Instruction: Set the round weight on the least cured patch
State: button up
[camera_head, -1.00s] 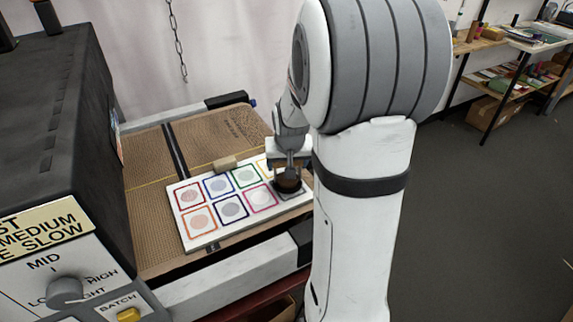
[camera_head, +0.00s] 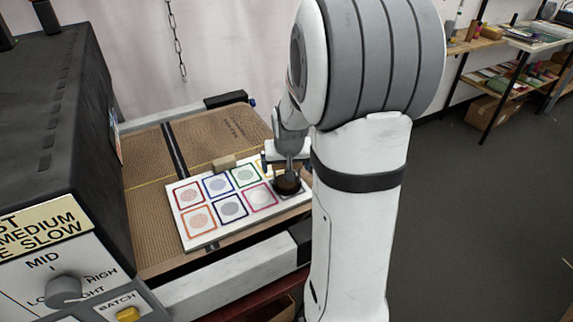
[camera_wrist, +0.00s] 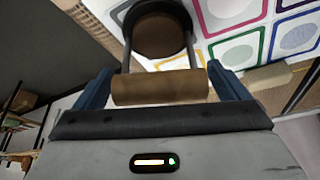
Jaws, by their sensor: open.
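The round weight (camera_head: 287,186) is a dark disc with an upright two-rod frame and a brown wooden bar handle, clear in the wrist view (camera_wrist: 158,35). It stands upright on the near right corner of a white card (camera_head: 215,240), over a dark-framed patch it mostly hides. Other visible patches have red, blue, green, yellow, orange, navy and magenta frames; the magenta one (camera_head: 260,197) is beside the weight and has a pale centre. My gripper (camera_wrist: 162,72) is open, with its blue fingers beyond the two ends of the handle. It also shows in the head view (camera_head: 287,163).
The card lies on a brown mesh conveyor belt (camera_head: 150,220) with a small wooden block (camera_head: 225,163) behind it. A dark machine with a control panel (camera_head: 70,270) stands at left. A hanging chain (camera_head: 178,40) and shelves (camera_head: 510,60) are behind.

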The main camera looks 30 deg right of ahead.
jog(key=v, duration=1.2)
jog(key=s+a+f+n+g+y, duration=0.1)
jog(key=s+a+n, duration=0.3)
jog(key=s+a, duration=0.8)
jog(key=s+f, duration=0.1)
jog(key=s, duration=0.2)
jog(key=shift+s+a+y, duration=0.3)
jog(key=shift+s+a, duration=0.05)
jog(key=shift+c, duration=0.4)
grip_shut()
